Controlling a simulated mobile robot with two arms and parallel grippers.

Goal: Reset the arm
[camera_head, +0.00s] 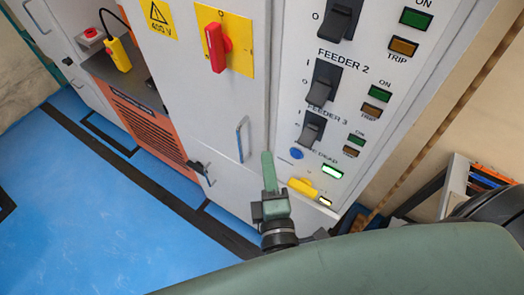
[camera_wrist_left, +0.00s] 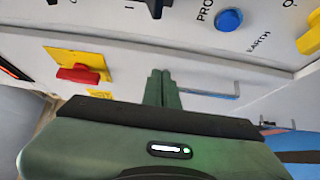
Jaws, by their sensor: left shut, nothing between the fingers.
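My left gripper (camera_head: 267,158) is shut and empty, its green fingers pressed together. It is in front of the grey cabinet (camera_head: 183,80), just right of a door handle (camera_head: 242,138) and left of the blue button (camera_head: 297,154). I cannot tell whether it touches the cabinet. In the left wrist view, the closed fingers (camera_wrist_left: 160,78) point at the cabinet front, between the red rotary switch (camera_wrist_left: 78,73) and the blue button (camera_wrist_left: 229,19). My right gripper is not in view.
The panel has black feeder switches (camera_head: 323,82), green and amber lamps, and a yellow handle (camera_head: 303,187). A red switch on a yellow plate (camera_head: 238,45) is on the cabinet. A yellow pendant (camera_head: 119,54) is at the left. The blue floor (camera_head: 80,220) at left is clear.

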